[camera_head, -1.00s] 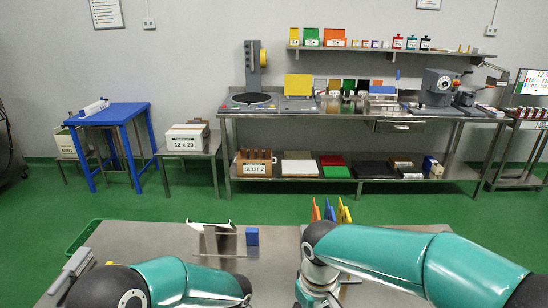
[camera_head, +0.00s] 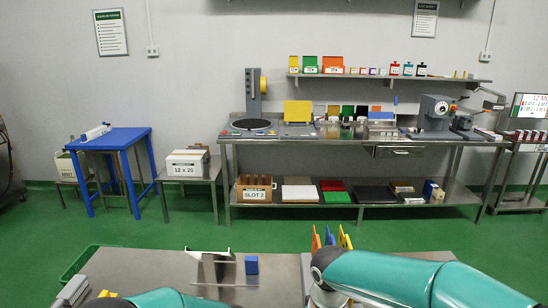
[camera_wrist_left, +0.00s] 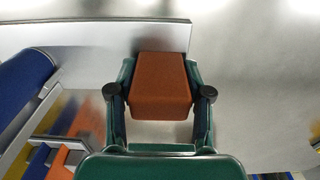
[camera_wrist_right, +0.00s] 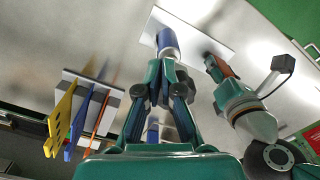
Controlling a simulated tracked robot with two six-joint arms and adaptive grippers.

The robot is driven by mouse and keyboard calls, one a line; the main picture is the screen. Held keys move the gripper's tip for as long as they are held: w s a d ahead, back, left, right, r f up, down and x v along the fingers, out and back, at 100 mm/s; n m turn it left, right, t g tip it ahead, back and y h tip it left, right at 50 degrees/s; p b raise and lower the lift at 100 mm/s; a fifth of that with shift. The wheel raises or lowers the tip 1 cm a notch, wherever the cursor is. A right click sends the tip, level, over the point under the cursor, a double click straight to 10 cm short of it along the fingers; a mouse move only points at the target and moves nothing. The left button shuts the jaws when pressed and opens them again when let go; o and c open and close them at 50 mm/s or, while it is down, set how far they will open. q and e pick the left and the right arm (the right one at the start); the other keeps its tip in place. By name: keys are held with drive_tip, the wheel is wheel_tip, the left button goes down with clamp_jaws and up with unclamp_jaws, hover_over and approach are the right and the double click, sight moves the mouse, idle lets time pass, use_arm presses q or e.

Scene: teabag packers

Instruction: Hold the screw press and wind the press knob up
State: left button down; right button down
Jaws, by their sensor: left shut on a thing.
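In the left wrist view my left gripper (camera_wrist_left: 160,95) is shut on a brown block (camera_wrist_left: 160,85) beside a pale flat plate (camera_wrist_left: 110,40). These look like parts of the screw press. A blue cylinder (camera_wrist_left: 24,82), probably the press knob, shows at the left edge. In the right wrist view my right gripper (camera_wrist_right: 166,62) has its fingertips around or just short of the blue cylinder (camera_wrist_right: 167,40); contact is unclear. The pale plate (camera_wrist_right: 205,33) lies behind it, and my left gripper (camera_wrist_right: 222,78) is at the plate's edge. Both grippers are outside the head view.
A rack with yellow, blue and orange paddles (camera_wrist_right: 62,115) stands left in the right wrist view. On the steel table (camera_head: 135,262) are a metal stand (camera_head: 213,270) and a blue block (camera_head: 251,265). A green crate (camera_head: 75,262) is at the table's left.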

use_arm(q)
drive_tip(key=shift+s+f, duration=0.15)
use_arm(e)
drive_tip(key=shift+w, duration=0.1)
drive_tip(key=shift+s+d+r, duration=0.15)
drive_tip(key=shift+s+d, duration=0.05)
drive_tip(key=shift+d, duration=0.1)
drive_tip(key=shift+r, duration=2.9)
use_arm(q)
drive_tip(key=shift+c, duration=2)
unclamp_jaws()
drive_tip(key=shift+r, duration=0.2)
